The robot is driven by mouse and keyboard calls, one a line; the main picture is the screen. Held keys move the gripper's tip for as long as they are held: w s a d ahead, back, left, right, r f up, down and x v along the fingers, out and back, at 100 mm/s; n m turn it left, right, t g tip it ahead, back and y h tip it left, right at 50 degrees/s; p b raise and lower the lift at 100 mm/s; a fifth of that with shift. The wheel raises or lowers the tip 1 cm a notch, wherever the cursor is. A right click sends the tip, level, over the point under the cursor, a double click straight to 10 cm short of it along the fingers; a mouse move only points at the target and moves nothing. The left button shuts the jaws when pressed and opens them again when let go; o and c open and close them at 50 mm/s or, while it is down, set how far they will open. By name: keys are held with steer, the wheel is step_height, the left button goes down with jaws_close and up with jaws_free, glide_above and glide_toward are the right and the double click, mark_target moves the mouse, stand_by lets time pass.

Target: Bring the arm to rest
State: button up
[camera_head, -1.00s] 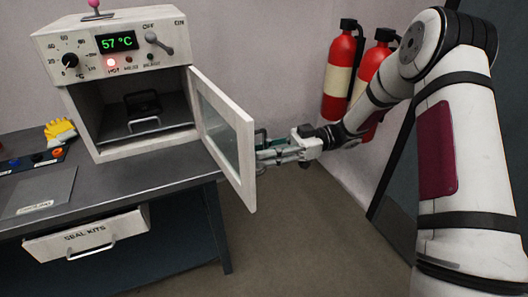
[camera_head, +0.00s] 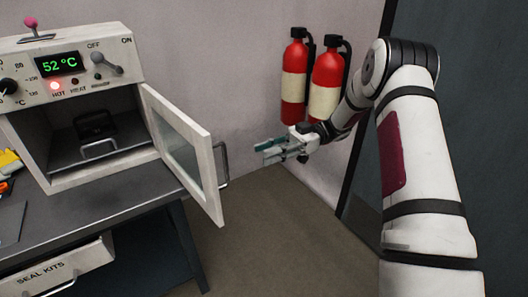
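My gripper (camera_head: 270,152) is at the end of my arm, to the right of the open oven door and clear of it. Its fingers point left and look spread with nothing between them, though they are small in the view. My arm reaches in from the right, bent at the elbow. The oven (camera_head: 70,68) stands on the bench at the left. Its door (camera_head: 187,150) is swung wide open, with a handle (camera_head: 222,165) on its outer side. The display (camera_head: 59,64) reads 52 °C and the HOT lamp glows red.
A dark object with a metal handle (camera_head: 98,146) sits inside the oven. A SEAL KITS drawer (camera_head: 60,272) sticks out below the bench (camera_head: 110,205). Two fire extinguishers (camera_head: 326,85) hang on the wall behind my gripper. The floor (camera_head: 265,230) between bench and arm is clear.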

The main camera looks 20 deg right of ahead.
steer(key=w+a+r+m+t+h+p, duration=0.2)
steer(key=w+r+t, duration=0.3)
steer(key=r+t, duration=0.15)
steer(key=w+a+r+m+t+h+p, duration=0.1)
steer(key=w+a+r+m+t+h, duration=0.15)
steer(key=w+r+t, duration=0.45)
steer(key=s+d+r+m+t+h+p, duration=0.2)
steer(key=d+r+m+h, duration=0.25)
steer(key=r, duration=0.35)
steer(key=s+d+r+m+t+h+p, duration=0.1)
steer(key=s+d+r+m+t+h, duration=0.15)
steer(key=r+h, duration=0.4)
steer(key=s+d+r+m+g+h+p, duration=0.1)
steer(key=s+d+m+g+h+p, duration=0.15)
steer(key=s, duration=0.65)
steer(key=s+d+r+m+g+h+p, duration=0.15)
steer(key=s+m, duration=0.25)
steer(key=s, duration=0.4)
steer(key=s+a+f+g, duration=0.2)
steer(key=s, duration=0.6)
steer(key=s+a+f+m+g+y+p, duration=0.1)
steer(key=s+a+f+g, duration=0.1)
steer(key=s, duration=0.7)
steer(key=s+a+f+m+g+y, duration=0.1)
steer(key=s+f, duration=0.3)
steer(key=s, duration=0.5)
steer(key=shift+a+g+p, duration=0.3)
steer(key=shift+a+g, duration=0.2)
steer(key=shift+a, duration=0.1)
